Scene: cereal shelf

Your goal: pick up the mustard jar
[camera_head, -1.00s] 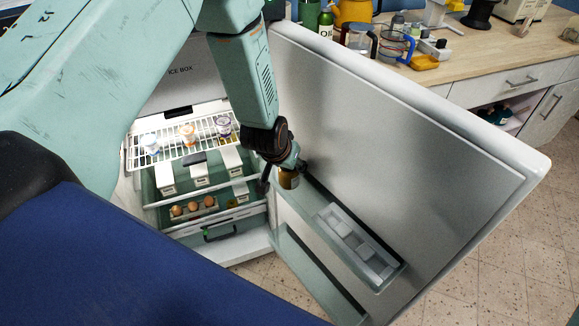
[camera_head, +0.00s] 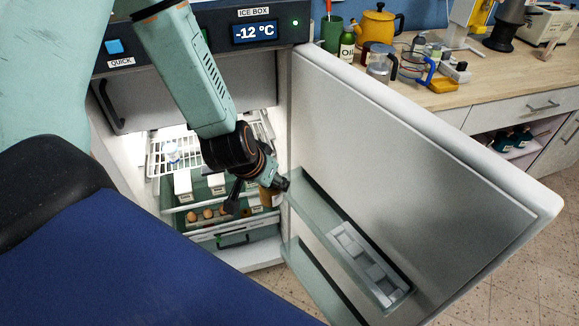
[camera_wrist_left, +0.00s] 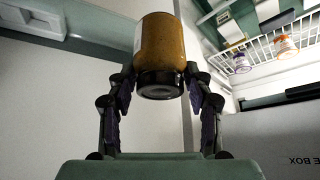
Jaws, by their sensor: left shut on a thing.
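The mustard jar (camera_wrist_left: 160,50) is a brown-yellow jar with a dark lid and a pale label at its side. It fills the top middle of the left wrist view, between the two fingers. My left gripper (camera_wrist_left: 160,90) is shut on it. In the head view the jar (camera_head: 268,197) shows partly behind my left gripper (camera_head: 256,198), in front of the open fridge and left of the door shelf. My right gripper is not in view.
The open fridge door (camera_head: 400,170) stands to the right, with a door shelf (camera_head: 345,235) holding a white tray. Inside are a wire rack (camera_head: 158,160), white boxes and eggs (camera_head: 207,213). A counter (camera_head: 480,75) with kitchenware lies behind the door.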

